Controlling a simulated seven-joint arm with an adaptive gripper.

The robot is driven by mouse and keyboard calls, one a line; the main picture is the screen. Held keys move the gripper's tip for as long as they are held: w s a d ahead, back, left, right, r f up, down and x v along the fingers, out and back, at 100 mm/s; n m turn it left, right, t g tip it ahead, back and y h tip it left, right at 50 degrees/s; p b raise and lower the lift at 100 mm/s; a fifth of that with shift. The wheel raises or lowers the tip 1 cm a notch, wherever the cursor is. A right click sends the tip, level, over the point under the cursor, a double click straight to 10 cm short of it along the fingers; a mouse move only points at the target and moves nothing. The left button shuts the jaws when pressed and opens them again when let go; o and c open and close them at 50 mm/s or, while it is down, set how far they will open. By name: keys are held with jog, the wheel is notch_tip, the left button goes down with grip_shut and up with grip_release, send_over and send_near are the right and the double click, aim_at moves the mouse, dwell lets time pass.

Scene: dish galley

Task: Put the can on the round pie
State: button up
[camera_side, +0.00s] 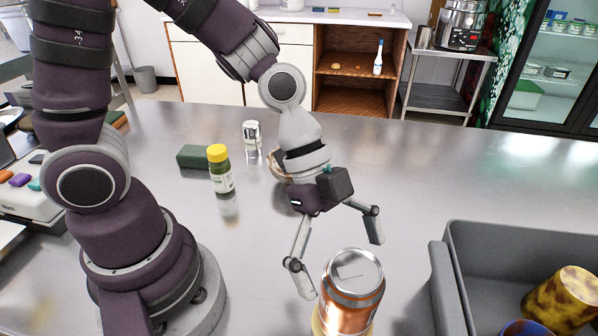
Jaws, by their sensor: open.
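An orange and silver can (351,299) stands upright at the bottom edge of the side view. Its base meets a pale yellow round thing (317,323), which may be the round pie; most of that is hidden by the can and cut off by the frame. My gripper (340,260) is open and empty, its fingers spread wide. One fingertip is just left of the can's top and the other is behind it to the right; I cannot tell whether either touches.
A grey bin (437,285) at the right holds a yellow-brown mottled cup (563,300) and a blue thing (525,328). A yellow-capped jar (221,172), a silver shaker (252,138) and a green block (194,157) stand farther back. A brownish curved thing (277,167) is partly hidden behind my wrist.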

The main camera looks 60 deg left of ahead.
jog(key=v, duration=0.9)
jog(key=s+a+r+n+t+y, duration=0.1)
jog(key=a+n+t+y, duration=0.4)
jog(key=a+n, duration=0.5)
jog(key=n+y, duration=0.1)
jog(key=n, duration=0.6)
jog(key=shift+s+a+y, duration=0.25)
jog(key=shift+a+y, duration=0.05)
jog(key=shift+a, duration=0.05)
